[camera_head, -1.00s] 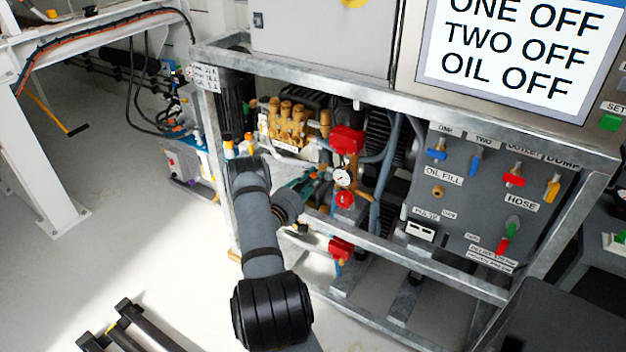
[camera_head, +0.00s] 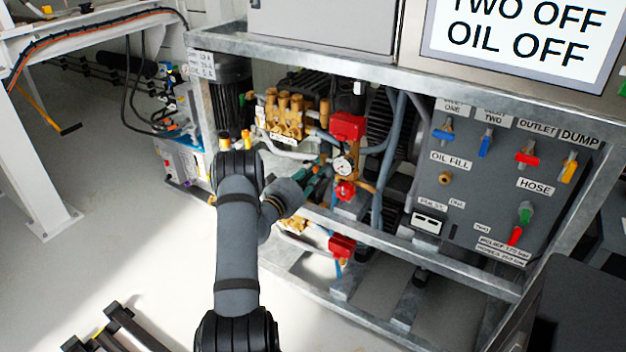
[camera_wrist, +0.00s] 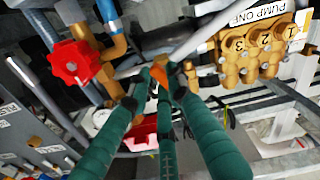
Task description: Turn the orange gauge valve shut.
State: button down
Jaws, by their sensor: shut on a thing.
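The orange gauge valve (camera_wrist: 156,88) shows as a small orange piece at the fingertips in the wrist view, partly covered by them. My gripper (camera_wrist: 158,82) has green fingers that come together around this piece and are shut on it. In the head view my gripper (camera_head: 322,172) is just left of the round white pressure gauge (camera_head: 343,165), among the brass fittings. The orange valve is too small and hidden to make out there. How far its handle is turned cannot be told.
A red handwheel (camera_wrist: 75,62) is left of the fingers in the wrist view. Brass pump heads (camera_wrist: 250,55) are at the right. In the head view a frame rail (camera_head: 400,235) runs below my gripper. A grey valve panel (camera_head: 485,190) stands to the right.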

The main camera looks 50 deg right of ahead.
jog(key=m+b, duration=0.3)
jog(key=b, duration=0.2)
jog(key=shift+f+m+b, duration=0.3)
jog(key=shift+f+m, duration=0.05)
jog(key=shift+m, duration=0.05)
jog(key=shift+r+m+b, duration=0.1)
jog(key=shift+m+b, duration=0.5)
jog(key=shift+b, duration=0.25)
jog(key=shift+r, duration=0.15)
jog(key=c, duration=1.6)
grip_release()
jog(key=shift+o, duration=0.2)
jog(key=shift+a, duration=0.1)
jog(key=s+a, duration=0.1)
jog(key=a, duration=1)
jog(key=shift+s+a, duration=0.15)
jog(key=shift+a, duration=0.2)
jog(key=d, duration=0.8)
jog(key=w+d, duration=0.1)
jog(key=d, duration=0.3)
jog(key=shift+w, duration=0.1)
